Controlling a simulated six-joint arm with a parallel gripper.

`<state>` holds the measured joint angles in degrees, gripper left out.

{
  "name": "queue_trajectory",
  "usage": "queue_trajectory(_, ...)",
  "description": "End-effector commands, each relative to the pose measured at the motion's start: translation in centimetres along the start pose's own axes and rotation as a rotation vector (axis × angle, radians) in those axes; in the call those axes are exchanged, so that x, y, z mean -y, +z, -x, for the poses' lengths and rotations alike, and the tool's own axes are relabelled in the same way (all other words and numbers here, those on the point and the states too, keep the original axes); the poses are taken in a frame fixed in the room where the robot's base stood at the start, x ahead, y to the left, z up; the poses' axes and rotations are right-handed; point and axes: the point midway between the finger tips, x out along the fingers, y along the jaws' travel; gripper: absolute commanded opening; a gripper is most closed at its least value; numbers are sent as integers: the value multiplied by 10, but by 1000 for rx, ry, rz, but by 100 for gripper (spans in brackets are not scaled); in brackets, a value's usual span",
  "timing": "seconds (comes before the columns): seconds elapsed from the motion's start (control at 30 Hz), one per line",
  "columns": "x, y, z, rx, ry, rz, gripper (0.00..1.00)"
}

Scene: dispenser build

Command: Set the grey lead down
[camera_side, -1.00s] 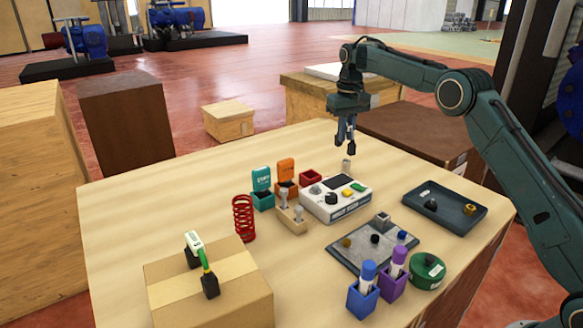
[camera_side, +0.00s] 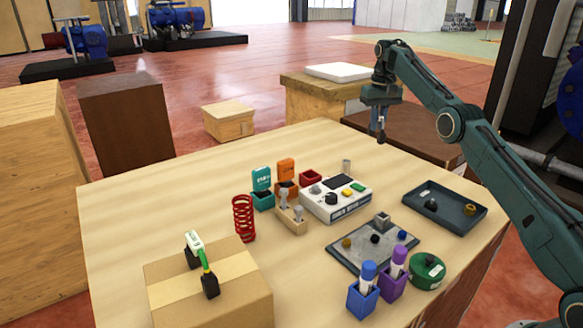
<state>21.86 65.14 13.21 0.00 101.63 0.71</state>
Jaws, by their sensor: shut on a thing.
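My gripper (camera_side: 380,138) is above the back right of the table, pointing down, with its fingers closed. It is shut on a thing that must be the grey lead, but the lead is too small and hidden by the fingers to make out. The fingertips are clear of the tabletop.
A dark tray (camera_side: 470,225) with small parts is at the right. A grey plate (camera_side: 345,256) bears small knobs. Pen holders (camera_side: 362,300), a green round tin (camera_side: 428,270), a red spring (camera_side: 243,218) and a cardboard box (camera_side: 170,295) stand nearer. The table's back is clear.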

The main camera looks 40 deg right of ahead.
Motion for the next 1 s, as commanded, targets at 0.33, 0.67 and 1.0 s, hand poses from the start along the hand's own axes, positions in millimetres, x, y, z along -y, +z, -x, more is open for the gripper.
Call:
queue_trajectory(0.33,0,0,-4,0,0,1,0)
queue_trajectory(0.67,0,0,-18,1,0,1,0)
queue_trajectory(1.0,0,0,-45,1,0,0,0)
